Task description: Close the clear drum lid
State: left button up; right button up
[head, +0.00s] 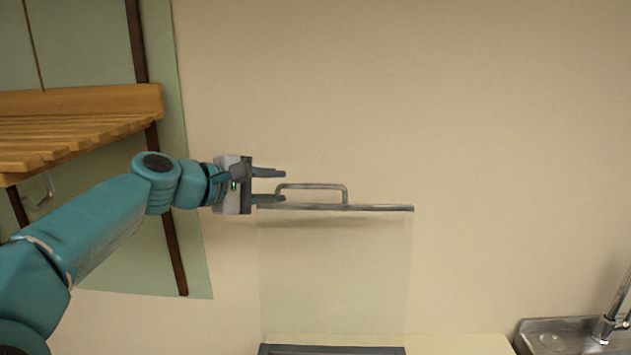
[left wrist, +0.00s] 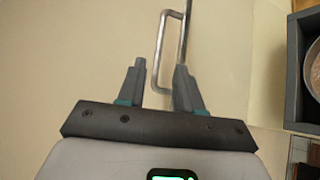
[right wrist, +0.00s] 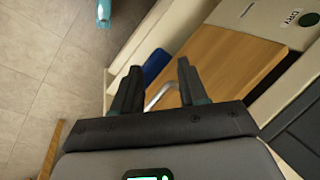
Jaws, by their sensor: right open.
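The clear lid (head: 335,275) stands raised, a see-through panel with a grey metal bar (head: 385,208) along its top edge. A metal U-shaped handle (head: 325,186) sits on that bar. My left gripper (head: 285,186) is open at the handle's left end, its fingers apart. In the left wrist view the handle (left wrist: 159,50) lies just beyond and between the fingertips of the left gripper (left wrist: 159,66). A dark grey rim (head: 330,350) shows under the lid, mostly cut off. My right gripper (right wrist: 158,67) is open and empty, outside the head view.
A wooden slatted rack (head: 80,125) with a hook is at the left. A metal sink (head: 565,335) with a tap is at lower right. The right wrist view shows a wooden panel (right wrist: 215,75), a bent metal bar (right wrist: 160,92) and a box marked "DRY" (right wrist: 275,20).

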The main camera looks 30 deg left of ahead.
aim_at(310, 187)
pick_arm(q)
jog(key=p+x, duration=0.3)
jog(key=x, duration=0.7)
jog(key=shift+w+d, duration=0.1)
jog(key=shift+w, duration=0.15)
jog(key=shift+w+a+f, duration=0.15)
jog(key=shift+a+f, duration=0.1)
jog(key=shift+a, duration=0.05)
jog(key=shift+d+r, duration=0.1)
jog(key=shift+d, duration=0.15)
grip_shut()
